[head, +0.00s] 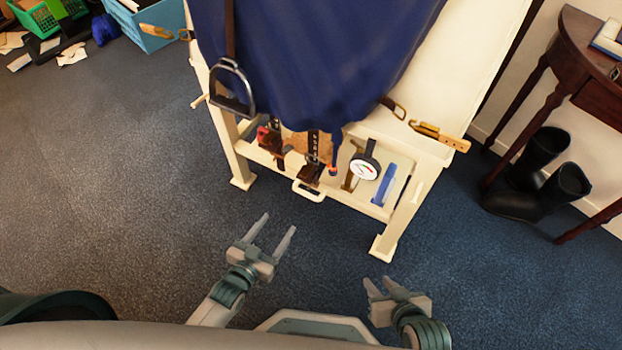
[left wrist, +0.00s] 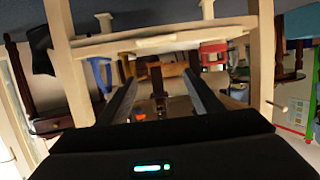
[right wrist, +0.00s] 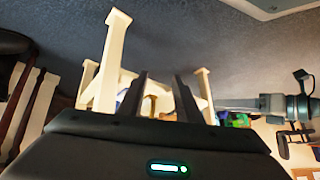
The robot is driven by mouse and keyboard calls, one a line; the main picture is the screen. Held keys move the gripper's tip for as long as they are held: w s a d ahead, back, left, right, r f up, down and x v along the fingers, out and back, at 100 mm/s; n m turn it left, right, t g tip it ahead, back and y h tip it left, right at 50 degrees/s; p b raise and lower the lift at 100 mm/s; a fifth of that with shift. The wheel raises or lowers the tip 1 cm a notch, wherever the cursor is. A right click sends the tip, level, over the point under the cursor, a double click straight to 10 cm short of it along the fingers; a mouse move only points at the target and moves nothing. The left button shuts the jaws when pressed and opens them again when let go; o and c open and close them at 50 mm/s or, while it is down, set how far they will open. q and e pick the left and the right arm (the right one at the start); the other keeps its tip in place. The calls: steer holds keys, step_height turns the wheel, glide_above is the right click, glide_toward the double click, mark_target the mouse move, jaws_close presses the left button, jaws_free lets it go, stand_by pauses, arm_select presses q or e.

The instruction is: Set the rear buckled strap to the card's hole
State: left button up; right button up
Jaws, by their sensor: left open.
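Two dark straps hang below the blue cover (head: 320,50) on the cream stand in the head view. The middle strap (head: 313,145) has a row of light marks like holes and dark hardware at its lower end. The left strap (head: 276,138) hangs beside something red. I cannot tell which is the rear one, and I cannot make out a card or a hole setting. My left gripper (head: 279,222) is open and empty, above the floor in front of the stand. My right gripper (head: 378,282) is open and empty, lower and further right. Both are apart from the straps.
The stand's shelf (head: 370,208) holds a blue item (head: 388,186); a round white dial (head: 364,169) is above it. A stirrup (head: 232,90) hangs left. Black boots (head: 545,175) and a wooden table (head: 565,75) stand right. Open carpet lies left.

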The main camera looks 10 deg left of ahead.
mark_target(311, 169)
arm_select(q)
steer(key=r+t+b, duration=0.1)
steer(key=w+d+r+h+b, duration=0.1)
steer(key=r, duration=0.1)
steer(key=w+r+t+h+b, duration=0.1)
steer(key=r, duration=0.1)
steer(key=shift+d+m+t, duration=0.3)
arm_select(e)
step_height(311, 169, up, 6)
steer(key=s+a, duration=0.1)
steer(key=shift+s+t+y, duration=0.15)
steer(key=shift+t+y, duration=0.25)
arm_select(q)
steer(key=shift+w, duration=0.15)
steer(key=b+x, duration=0.2)
steer(key=x, duration=1.4)
steer(key=shift+w, duration=0.15)
steer(key=shift+w+d, duration=0.2)
steer(key=shift+w, duration=0.2)
arm_select(e)
steer(key=w+a+r+t+y, duration=0.1)
steer(key=w+a+r+t, duration=0.1)
steer(key=w+r+t, duration=0.2)
steer(key=shift+w+a+r, duration=0.25)
steer(key=shift+a+r, duration=0.05)
steer(key=shift+r, duration=0.2)
